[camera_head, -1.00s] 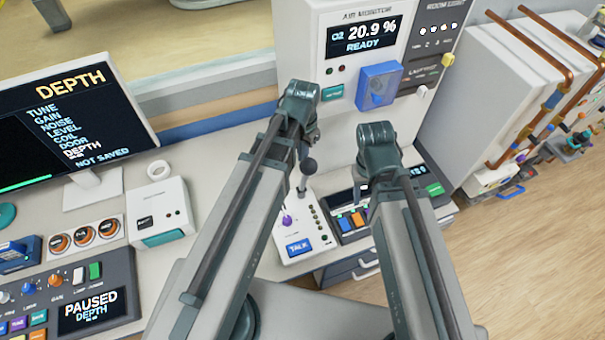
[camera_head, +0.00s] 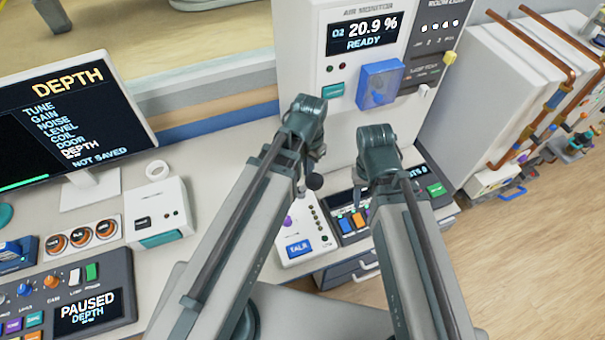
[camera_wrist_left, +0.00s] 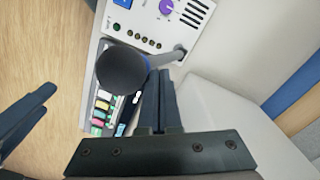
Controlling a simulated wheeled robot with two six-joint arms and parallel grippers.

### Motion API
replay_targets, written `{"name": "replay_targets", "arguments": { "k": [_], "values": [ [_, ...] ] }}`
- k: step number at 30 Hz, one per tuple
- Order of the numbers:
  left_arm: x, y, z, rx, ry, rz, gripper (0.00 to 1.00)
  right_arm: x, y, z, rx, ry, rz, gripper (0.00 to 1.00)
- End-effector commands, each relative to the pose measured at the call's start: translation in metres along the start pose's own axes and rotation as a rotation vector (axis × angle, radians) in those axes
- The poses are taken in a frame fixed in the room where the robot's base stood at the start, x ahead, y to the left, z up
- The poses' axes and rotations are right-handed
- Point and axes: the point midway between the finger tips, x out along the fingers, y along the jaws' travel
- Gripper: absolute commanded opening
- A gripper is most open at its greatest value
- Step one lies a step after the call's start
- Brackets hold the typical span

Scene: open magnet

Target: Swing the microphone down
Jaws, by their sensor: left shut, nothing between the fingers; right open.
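The microphone has a dark round head (camera_head: 313,181) and stands on the white talk panel (camera_head: 297,255). In the left wrist view the head (camera_wrist_left: 121,68) is large, and its grey stalk (camera_wrist_left: 166,56) runs to a base on the panel. My left gripper (camera_wrist_left: 160,88) is shut and empty, its fingertips close beside the head and stalk; I cannot tell whether they touch. In the head view my left gripper (camera_head: 314,158) is just above the head, its fingers mostly hidden. My right gripper (camera_head: 377,150) is open, to the right of the microphone.
The air monitor (camera_head: 350,90) rises behind both grippers. A keypad unit (camera_head: 350,222) sits right of the talk panel, partly behind my right arm. A white box (camera_head: 157,212) and a screen (camera_head: 70,115) stand to the left. Open floor lies at the right.

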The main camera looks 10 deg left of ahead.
Motion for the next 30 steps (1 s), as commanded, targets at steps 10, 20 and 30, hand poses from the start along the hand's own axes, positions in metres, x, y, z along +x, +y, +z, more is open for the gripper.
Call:
{"name": "replay_targets", "arguments": {
  "k": [10, 20, 30],
  "values": [
    [0.001, 0.001, 0.000, 0.000, 0.000, 0.000, 0.00, 0.001, 0.000, 0.000, 0.000, 0.000, 0.000, 0.50],
    [0.009, 0.010, 0.006, 0.002, 0.000, 0.000, 0.00, 0.009, -0.001, -0.001, 0.000, 0.000, 0.000, 0.50],
    [0.018, 0.021, 0.013, 0.001, 0.000, 0.000, 0.00, 0.018, -0.002, -0.001, 0.000, 0.000, 0.000, 0.50]
  ]
}}
